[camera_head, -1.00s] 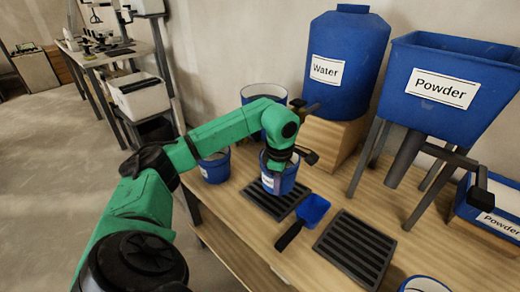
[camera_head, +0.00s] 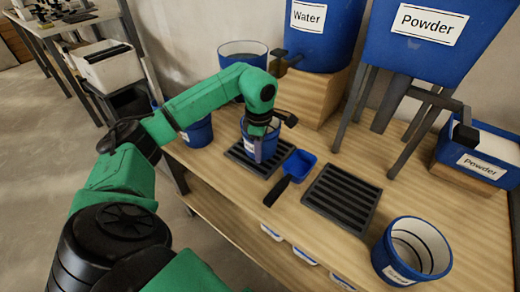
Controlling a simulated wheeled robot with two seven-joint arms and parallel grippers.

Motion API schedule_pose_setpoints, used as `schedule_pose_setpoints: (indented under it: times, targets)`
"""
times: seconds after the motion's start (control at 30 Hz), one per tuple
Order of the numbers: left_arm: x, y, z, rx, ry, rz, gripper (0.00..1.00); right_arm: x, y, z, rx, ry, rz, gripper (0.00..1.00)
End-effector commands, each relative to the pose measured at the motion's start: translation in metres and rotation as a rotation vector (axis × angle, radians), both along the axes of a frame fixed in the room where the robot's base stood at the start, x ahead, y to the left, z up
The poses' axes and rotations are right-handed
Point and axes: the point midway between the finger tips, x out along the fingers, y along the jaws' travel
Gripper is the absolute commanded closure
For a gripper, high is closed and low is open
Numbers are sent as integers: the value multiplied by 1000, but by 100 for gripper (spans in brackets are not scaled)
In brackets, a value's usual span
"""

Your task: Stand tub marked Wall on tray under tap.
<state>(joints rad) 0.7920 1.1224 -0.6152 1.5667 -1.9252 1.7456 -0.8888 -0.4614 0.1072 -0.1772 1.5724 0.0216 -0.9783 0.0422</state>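A blue tub (camera_head: 270,142) with a white label, its text not readable, stands upright at the back part of the left slatted dark tray (camera_head: 235,155), below the tap (camera_head: 281,64) of the blue Water tank (camera_head: 333,32). I cannot tell whether it rests fully on the tray. My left gripper (camera_head: 258,148) is at the near rim of this tub, with a finger reaching down over it. Its grip is not clear, as the finger gap is hidden. My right gripper is not in view. No label reading Wall is legible.
A second slatted tray (camera_head: 318,203) lies to the right, with a blue scoop (camera_head: 299,163) between the trays. Other blue tubs stand at the left (camera_head: 198,133), the back (camera_head: 228,61) and the front right (camera_head: 378,258). The Powder hopper (camera_head: 425,60) and Powder bin (camera_head: 440,151) stand right.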

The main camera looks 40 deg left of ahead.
Motion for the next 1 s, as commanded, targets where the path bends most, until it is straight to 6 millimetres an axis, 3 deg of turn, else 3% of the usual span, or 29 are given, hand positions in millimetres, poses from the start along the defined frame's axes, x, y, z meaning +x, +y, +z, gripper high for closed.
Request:
schedule_pose_setpoints:
  times: [0.27,0.37,0.6,0.7,0.83,1.0]
  targets:
    - [0,0,5,0,-1,0,66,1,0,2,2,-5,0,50]
    - [0,0,22,1,-4,1,66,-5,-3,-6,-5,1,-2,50]
    - [-3,-2,90,0,-7,1,66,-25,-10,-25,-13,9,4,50]
    - [-4,-3,111,-1,-4,1,66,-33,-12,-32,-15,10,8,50]
    - [-5,-3,123,0,-1,1,66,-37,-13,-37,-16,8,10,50]
    - [-6,-3,123,0,0,1,66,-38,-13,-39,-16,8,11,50]
